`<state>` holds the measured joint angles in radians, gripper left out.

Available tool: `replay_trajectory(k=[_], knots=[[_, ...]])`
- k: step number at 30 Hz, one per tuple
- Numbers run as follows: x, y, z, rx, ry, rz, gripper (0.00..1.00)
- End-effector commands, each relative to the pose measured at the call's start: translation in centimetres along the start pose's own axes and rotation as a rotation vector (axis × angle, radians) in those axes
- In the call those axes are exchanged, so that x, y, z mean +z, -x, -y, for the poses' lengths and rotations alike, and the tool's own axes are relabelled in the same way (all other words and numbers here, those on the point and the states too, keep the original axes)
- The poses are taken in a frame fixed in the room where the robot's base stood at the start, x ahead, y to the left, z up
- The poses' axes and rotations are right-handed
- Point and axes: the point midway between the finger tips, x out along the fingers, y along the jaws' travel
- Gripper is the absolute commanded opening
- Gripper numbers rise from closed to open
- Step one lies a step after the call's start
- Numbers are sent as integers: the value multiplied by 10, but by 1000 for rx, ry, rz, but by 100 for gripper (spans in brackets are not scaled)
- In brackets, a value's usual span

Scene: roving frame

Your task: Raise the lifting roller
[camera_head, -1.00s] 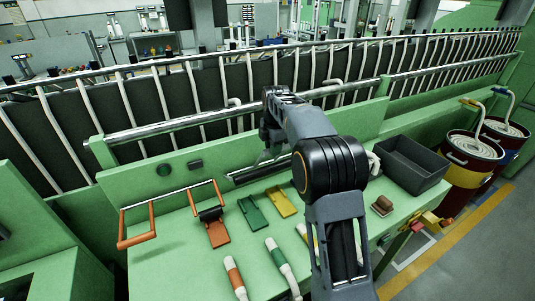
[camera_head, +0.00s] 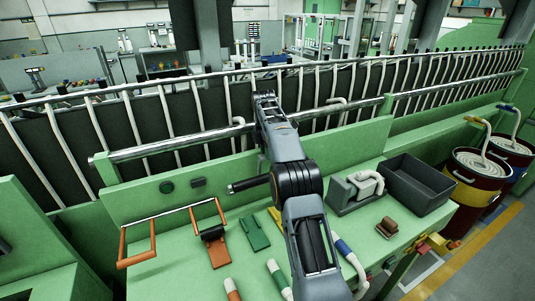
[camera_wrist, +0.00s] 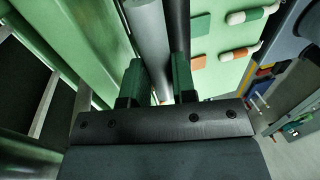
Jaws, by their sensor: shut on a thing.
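The lifting roller (camera_head: 248,183) shows in the head view as a dark bar with a thin left end, roughly level. It is raised above the green table (camera_head: 180,255), in front of the back panel. My arm hides its right part. My gripper (camera_wrist: 158,85) shows in the wrist view with its two dark green fingers on either side of bar shapes, and it is shut on the roller. A grey bar and a dark bar run side by side there; I cannot tell which is the roller. My arm hides the fingers in the head view.
A long steel rail (camera_head: 180,141) with white rods runs behind the panel. An orange-handled frame (camera_head: 138,258), green plate (camera_head: 254,234), grey box (camera_head: 418,184) and grey block with a white tube (camera_head: 355,192) are on the table. Drums (camera_head: 475,178) stand at right.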

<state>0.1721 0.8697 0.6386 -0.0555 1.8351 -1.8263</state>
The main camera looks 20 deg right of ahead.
Motion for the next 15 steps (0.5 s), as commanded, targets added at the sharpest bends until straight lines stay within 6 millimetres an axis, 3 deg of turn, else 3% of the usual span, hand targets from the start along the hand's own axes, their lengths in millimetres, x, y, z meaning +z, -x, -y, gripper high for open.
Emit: replay_trajectory(k=[1,11,12,15], knots=[[-1,-10,-3,-13,3,-6,0],[0,-11,-3,-14,2,-8,0],[0,-11,-3,-14,2,-8,27],[0,-10,-3,-14,1,-7,37]])
